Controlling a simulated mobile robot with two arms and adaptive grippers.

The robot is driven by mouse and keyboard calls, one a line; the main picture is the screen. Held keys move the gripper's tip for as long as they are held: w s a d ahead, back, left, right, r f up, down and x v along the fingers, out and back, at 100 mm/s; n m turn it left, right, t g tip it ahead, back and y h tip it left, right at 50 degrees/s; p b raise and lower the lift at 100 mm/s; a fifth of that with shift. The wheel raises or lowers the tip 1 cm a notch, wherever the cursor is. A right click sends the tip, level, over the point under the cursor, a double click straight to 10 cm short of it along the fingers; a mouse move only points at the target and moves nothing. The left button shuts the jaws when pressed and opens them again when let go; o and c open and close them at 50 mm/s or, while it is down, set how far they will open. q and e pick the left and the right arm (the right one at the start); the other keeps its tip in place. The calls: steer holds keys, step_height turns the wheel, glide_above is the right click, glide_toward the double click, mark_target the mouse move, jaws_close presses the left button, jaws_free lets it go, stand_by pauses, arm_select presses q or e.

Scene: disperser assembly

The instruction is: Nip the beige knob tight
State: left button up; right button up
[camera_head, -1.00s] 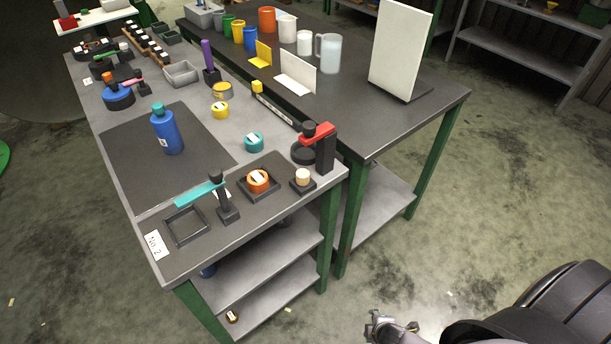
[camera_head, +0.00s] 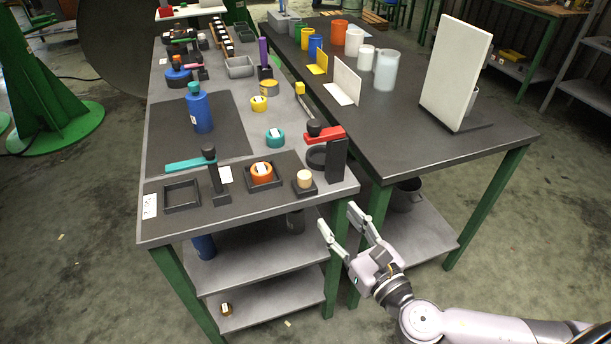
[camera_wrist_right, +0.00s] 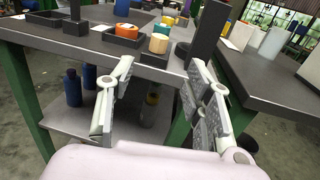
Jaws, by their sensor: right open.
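The beige knob (camera_head: 304,178) sits upright on a small black square base near the front right corner of the grey workbench (camera_head: 240,217). It also shows in the right wrist view (camera_wrist_right: 158,43), above and between the fingers. My right gripper (camera_head: 338,219) is open and empty, in front of the bench's right corner, apart from the knob and to the lower right of it. In the right wrist view the open fingers (camera_wrist_right: 160,75) point toward the bench edge. My left gripper is not in view.
A black post with a red arm (camera_head: 336,155) stands right of the knob. An orange ring (camera_head: 262,172) in a black tray is left of it. A teal-armed post (camera_head: 216,180) stands farther left. A dark table (camera_head: 450,145) adjoins on the right. Free floor lies in front.

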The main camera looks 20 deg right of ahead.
mark_target(308, 180)
steer(key=w+a, duration=0.1)
steer(key=w, duration=0.4)
steer(key=w+p, duration=0.1)
steer(key=w, duration=0.4)
steer(key=w+a, duration=0.1)
steer(key=w, duration=0.4)
steer(key=shift+w+a+p, duration=0.35)
steer(key=shift+p, duration=0.05)
steer(key=shift+c, duration=0.4)
jaws_close()
